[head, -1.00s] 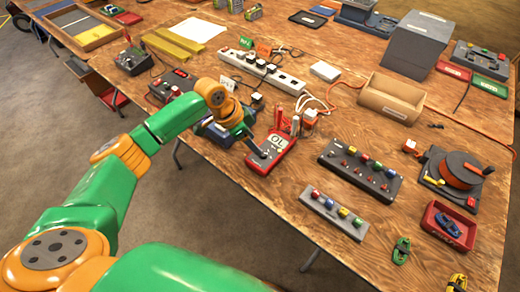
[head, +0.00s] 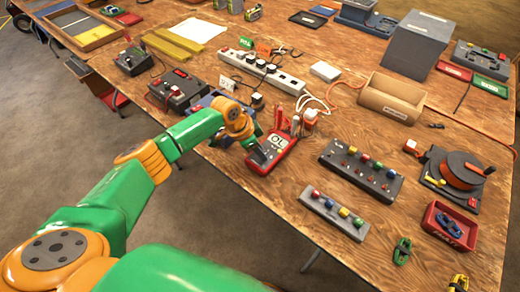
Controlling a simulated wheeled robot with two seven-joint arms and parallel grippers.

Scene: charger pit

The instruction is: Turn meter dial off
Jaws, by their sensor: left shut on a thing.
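The red meter (head: 286,153) lies on the wooden table, its grey-white display (head: 278,141) reading what looks like OL. My left gripper (head: 261,155) reaches in from the left, with its dark fingers down on the lower left part of the meter's face. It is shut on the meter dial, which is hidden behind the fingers. My right gripper is not in view.
Red probes (head: 278,117) stand just behind the meter. A white power strip (head: 262,70) with plugs and cords lies beyond. Grey button boxes (head: 333,213) sit to the right, with bare wood between them and the meter.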

